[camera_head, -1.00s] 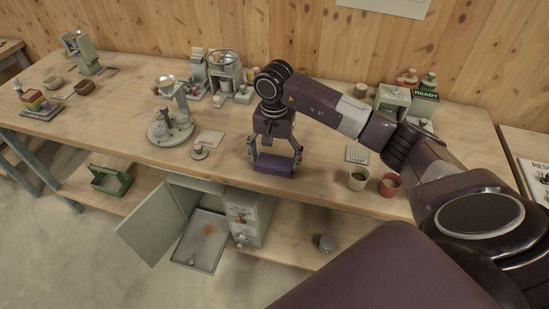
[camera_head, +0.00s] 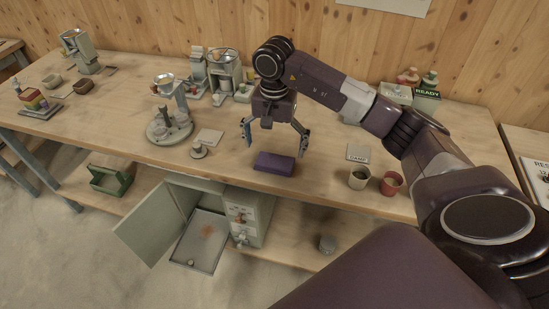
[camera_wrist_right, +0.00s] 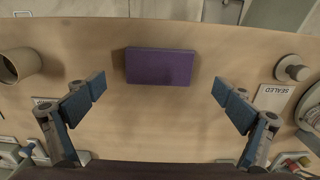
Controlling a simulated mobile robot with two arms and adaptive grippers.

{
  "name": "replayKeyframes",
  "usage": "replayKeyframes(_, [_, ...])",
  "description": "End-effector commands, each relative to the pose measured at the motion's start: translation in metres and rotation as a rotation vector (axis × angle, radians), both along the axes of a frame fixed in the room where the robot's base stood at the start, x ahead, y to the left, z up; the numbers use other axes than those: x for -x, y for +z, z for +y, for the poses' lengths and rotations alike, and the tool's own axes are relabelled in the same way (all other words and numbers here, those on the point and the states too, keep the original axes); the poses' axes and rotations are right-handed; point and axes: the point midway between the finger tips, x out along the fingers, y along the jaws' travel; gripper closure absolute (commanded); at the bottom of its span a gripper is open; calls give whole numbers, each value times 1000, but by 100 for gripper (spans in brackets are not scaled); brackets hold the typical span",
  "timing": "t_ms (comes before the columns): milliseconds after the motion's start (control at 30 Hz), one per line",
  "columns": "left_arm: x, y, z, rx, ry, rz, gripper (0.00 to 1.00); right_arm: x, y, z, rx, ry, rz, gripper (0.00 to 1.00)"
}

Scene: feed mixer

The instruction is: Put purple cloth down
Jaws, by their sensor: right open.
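The purple cloth (camera_head: 274,163) is a flat folded block lying on the wooden workbench (camera_head: 330,165) near its front edge. It also shows in the right wrist view (camera_wrist_right: 160,66), lying between and beyond the fingers. My right gripper (camera_head: 276,140) is open and empty, above and slightly behind the cloth. Its two blue-padded fingers are spread wide in the right wrist view (camera_wrist_right: 158,90) and touch nothing. My left gripper is not in view.
Right of the cloth stand a pale cup (camera_head: 358,179) and a red cup (camera_head: 391,184), with a label card (camera_head: 358,153) behind. Left are a small weight (camera_head: 198,150) and a round stand (camera_head: 168,132). An open cabinet door (camera_head: 150,222) juts out below the bench.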

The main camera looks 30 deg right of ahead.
Motion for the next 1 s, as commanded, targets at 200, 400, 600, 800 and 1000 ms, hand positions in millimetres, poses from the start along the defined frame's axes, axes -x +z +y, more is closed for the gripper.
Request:
replayKeyframes(200, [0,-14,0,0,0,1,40,-1,46,0,0,0,-6,4])
replayKeyframes(400, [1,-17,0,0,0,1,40,0,70,0,0,0,-1,4])
replayKeyframes(600, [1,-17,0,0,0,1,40,0,76,0,1,0,1,4])
replayKeyframes(800, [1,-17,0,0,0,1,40,0,76,0,0,0,0,4])
replayKeyframes(1000, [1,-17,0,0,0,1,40,0,76,0,0,0,0,4])
